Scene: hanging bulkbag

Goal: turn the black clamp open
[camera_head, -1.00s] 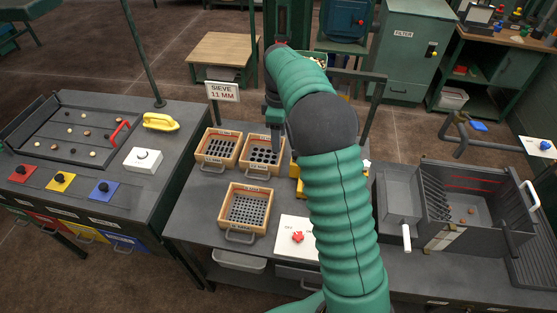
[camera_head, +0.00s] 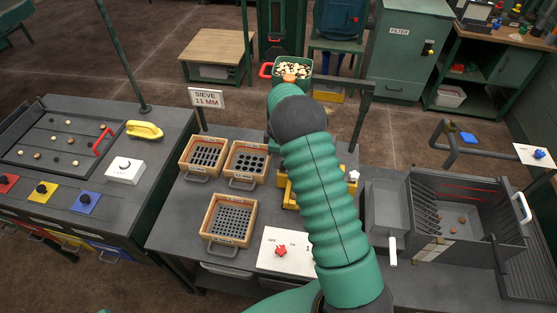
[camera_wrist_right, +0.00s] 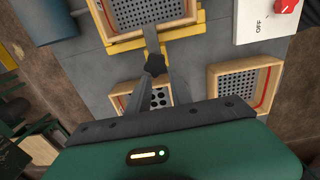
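In the right wrist view, a wooden-rimmed sieve (camera_wrist_right: 125,14) sits in a yellow frame (camera_wrist_right: 180,31). A narrow grey bar (camera_wrist_right: 151,36) crosses its near rim and appears to be part of the clamp. My right gripper (camera_wrist_right: 154,66) has its fingers drawn together at a small black piece just short of that frame. I cannot tell whether this piece is the black clamp's handle or the fingertips. In the head view my right arm hides the gripper and most of the yellow frame (camera_head: 291,199). My left gripper is out of view.
Three loose sieves, one being the front sieve (camera_head: 229,218), stand left of the arm. A white panel (camera_head: 270,262) with a red knob lies in front. A grey box (camera_head: 455,215) stands right. A sign (camera_head: 206,97) and a green bin (camera_head: 293,72) stand behind.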

